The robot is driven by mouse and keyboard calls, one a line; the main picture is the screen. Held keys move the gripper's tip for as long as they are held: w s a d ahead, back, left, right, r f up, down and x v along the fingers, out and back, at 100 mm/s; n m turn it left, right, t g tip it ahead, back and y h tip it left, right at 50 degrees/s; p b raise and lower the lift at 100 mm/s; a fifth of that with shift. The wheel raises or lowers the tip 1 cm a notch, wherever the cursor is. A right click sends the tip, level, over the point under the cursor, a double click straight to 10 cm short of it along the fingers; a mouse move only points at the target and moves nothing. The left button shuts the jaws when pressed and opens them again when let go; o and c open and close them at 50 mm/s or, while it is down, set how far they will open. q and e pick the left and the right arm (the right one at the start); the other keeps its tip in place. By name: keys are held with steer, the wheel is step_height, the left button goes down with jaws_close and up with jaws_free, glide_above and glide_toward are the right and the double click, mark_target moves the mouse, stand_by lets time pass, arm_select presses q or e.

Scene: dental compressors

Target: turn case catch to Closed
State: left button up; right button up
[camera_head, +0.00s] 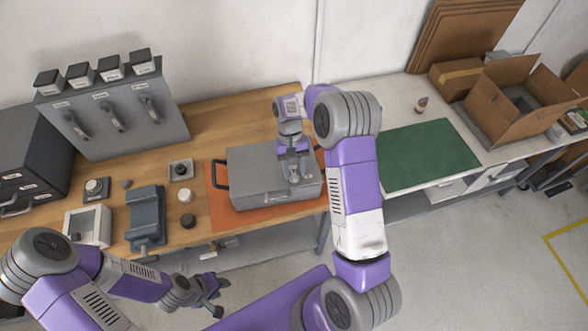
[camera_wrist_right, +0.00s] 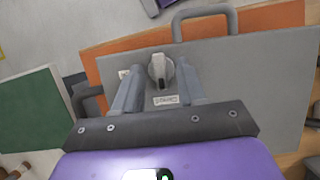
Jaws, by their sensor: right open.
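A grey case (camera_head: 250,178) lies on an orange mat (camera_head: 221,208) on the wooden bench. In the right wrist view, the case (camera_wrist_right: 245,75) has a catch (camera_wrist_right: 160,70), a small round knob with a light grip bar, on its upper face. Labels are beside and below the catch, too small to read. My right gripper (camera_head: 294,172) is over the case, and in the wrist view its open fingers (camera_wrist_right: 159,78) stand on either side of the catch, with gaps visible. In the head view, the gripper hides the catch. My left gripper (camera_head: 214,295) is open and empty, low in front of the bench.
A panel with several levers (camera_head: 112,115) stands at the back left. A grey vise-like block (camera_head: 146,215), a white open box (camera_head: 88,224) and small knobs lie left of the case. A green mat (camera_head: 428,154) and cardboard boxes (camera_head: 515,95) are on the right bench.

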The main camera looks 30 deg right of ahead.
arm_select(q)
steer(key=shift+f, duration=0.1)
arm_select(e)
steer(key=a+v, duration=0.1)
steer(key=v, duration=0.6)
steer(key=shift+d, duration=0.5)
steer(key=shift+r, duration=0.1)
